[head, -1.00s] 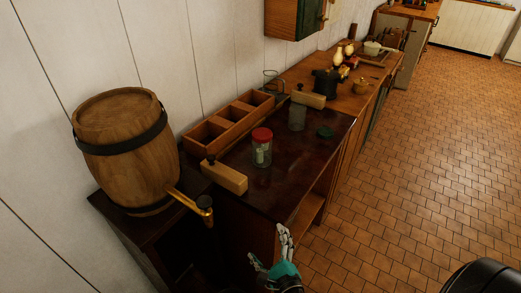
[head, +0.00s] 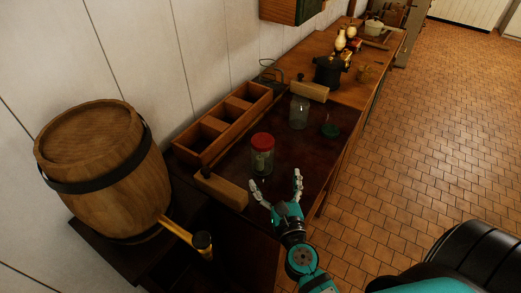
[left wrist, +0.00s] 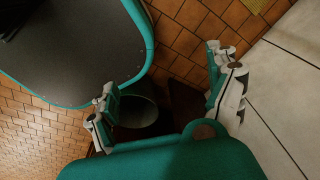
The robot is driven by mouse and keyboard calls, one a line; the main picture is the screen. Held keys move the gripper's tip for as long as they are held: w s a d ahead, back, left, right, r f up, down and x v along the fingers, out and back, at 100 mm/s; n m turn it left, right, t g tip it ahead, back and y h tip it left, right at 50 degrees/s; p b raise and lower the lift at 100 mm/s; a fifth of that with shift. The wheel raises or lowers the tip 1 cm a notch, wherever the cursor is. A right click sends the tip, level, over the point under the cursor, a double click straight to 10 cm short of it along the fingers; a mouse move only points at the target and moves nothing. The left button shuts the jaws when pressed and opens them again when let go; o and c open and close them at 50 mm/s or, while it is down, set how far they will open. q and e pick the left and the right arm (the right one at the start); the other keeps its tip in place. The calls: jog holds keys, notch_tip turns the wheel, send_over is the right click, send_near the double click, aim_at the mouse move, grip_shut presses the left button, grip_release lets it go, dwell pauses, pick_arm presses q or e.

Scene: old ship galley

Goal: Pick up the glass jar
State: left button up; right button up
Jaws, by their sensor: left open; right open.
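A glass jar with a red lid (head: 262,155) stands upright on the dark counter top, with something pale inside. A second, clear glass jar (head: 299,112) without a lid stands farther back, and a green lid (head: 330,130) lies to its right. My right gripper (head: 274,181) is open and empty at the counter's front edge, just in front of the red-lidded jar. Its fingers are spread and appear apart from the jar. My left gripper (left wrist: 160,70) is open and empty in the left wrist view; it is out of the head view.
A wooden block (head: 221,189) lies left of the red-lidded jar, and another (head: 309,91) behind the clear jar. A wooden compartment box (head: 222,124) runs along the wall. A barrel (head: 100,170) stands at left. A black pot (head: 328,72) stands farther back.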

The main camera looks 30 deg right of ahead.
aim_at(265, 151)
jog(key=x, duration=0.2)
jog(key=p+x, duration=0.1)
jog(key=x, duration=0.1)
jog(key=p+x, duration=0.1)
jog(key=x, duration=0.2)
jog(key=shift+r, duration=0.3)
jog(key=x, duration=0.2)
jog(key=shift+w, duration=0.4)
jog(key=p+x, duration=0.1)
jog(key=x, duration=0.3)
jog(key=shift+f, duration=0.1)
jog(key=shift+w+d+f, duration=0.1)
jog(key=shift+w+d, duration=0.05)
jog(key=shift+w, duration=0.25)
pick_arm(q)
jog(key=s+r, duration=0.3)
jog(key=shift+s+a+r, duration=0.25)
jog(key=shift+s+r, duration=0.05)
jog(key=shift+r, duration=0.05)
pick_arm(e)
jog(key=shift+s, duration=0.15)
jog(key=shift+c, duration=1.2)
pick_arm(q)
jog(key=shift+w, duration=0.15)
pick_arm(e)
jog(key=c, duration=1.6)
